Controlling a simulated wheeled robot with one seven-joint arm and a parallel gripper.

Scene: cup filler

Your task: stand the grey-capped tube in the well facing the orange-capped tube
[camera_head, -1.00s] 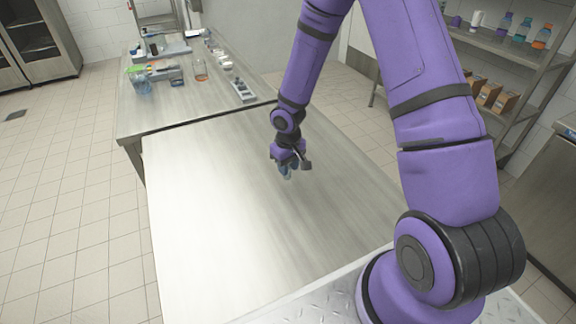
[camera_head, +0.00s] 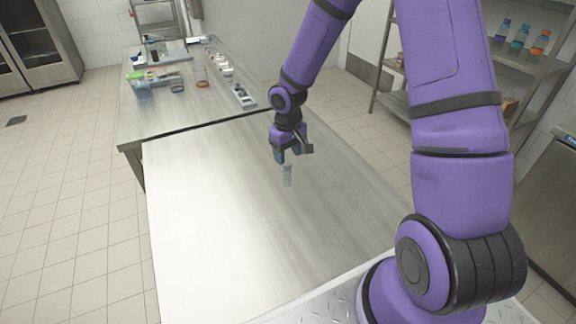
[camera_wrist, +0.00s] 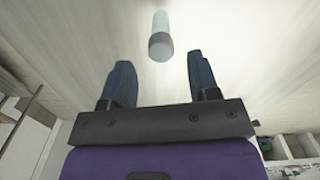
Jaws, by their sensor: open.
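The grey-capped tube (camera_head: 287,178) has a pale, clear body and is on the bare near tabletop, seemingly upright. In the wrist view the tube (camera_wrist: 160,45) is just beyond the fingertips, its grey cap facing my gripper. My gripper (camera_head: 290,152) is open above and behind the tube and apart from it. In the wrist view my gripper's (camera_wrist: 160,78) two dark blue fingers are spread with nothing between them. A small grey rack with dark openings (camera_head: 243,97) lies on the far table. I cannot make out an orange-capped tube or which well faces it.
The far table also holds a blue-green container (camera_head: 139,86), an amber-based glass (camera_head: 202,78) and small white cups (camera_head: 224,66). Bottles with coloured caps, one orange (camera_head: 539,42), stand on the right shelf. The near tabletop (camera_head: 215,230) is otherwise clear.

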